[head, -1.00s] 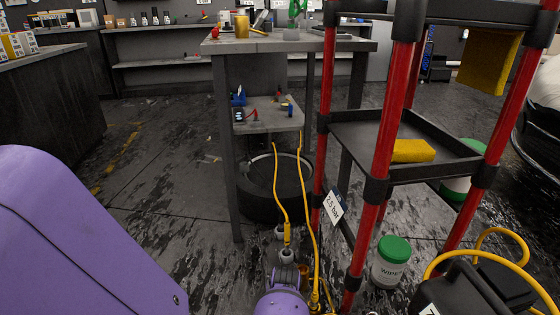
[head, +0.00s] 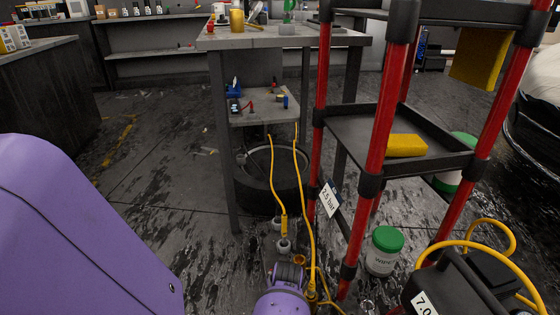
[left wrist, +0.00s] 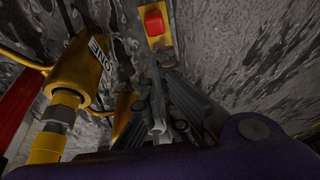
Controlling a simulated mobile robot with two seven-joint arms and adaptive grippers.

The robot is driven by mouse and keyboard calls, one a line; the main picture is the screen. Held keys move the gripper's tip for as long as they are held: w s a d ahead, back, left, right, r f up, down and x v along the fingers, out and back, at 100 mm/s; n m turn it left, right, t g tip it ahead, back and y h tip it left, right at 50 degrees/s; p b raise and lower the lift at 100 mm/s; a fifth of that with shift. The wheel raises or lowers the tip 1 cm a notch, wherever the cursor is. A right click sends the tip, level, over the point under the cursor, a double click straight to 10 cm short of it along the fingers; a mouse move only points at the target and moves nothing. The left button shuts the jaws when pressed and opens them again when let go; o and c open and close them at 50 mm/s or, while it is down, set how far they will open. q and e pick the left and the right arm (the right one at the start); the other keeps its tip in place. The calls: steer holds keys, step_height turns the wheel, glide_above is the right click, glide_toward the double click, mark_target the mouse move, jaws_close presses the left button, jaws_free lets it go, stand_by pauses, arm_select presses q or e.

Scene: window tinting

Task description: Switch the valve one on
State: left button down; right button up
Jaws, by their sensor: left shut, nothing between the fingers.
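A red switch on a yellow plate (left wrist: 155,22) lies beyond the fingertips, with a gap. Whether it belongs to valve one, I cannot tell. My left gripper (left wrist: 159,68) is shut and empty, to the right of the labelled body. In the head view my left gripper (head: 289,271) is low at bottom centre, beside yellow hoses (head: 308,225); the label cannot be made out there. My right gripper is not in view.
A red-posted cart (head: 375,150) stands close on the right, with a "2.5 bar" tag (head: 330,198). A green-lidded wipes tub (head: 383,250) and a black unit with yellow hose (head: 455,285) are at lower right. A workbench (head: 285,40) stands ahead. The floor at left is open.

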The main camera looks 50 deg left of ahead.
arm_select(q)
step_height(320, 180, up, 7)
steer(key=shift+a, duration=0.3)
steer(key=shift+w, duration=0.1)
stand_by(0.4)
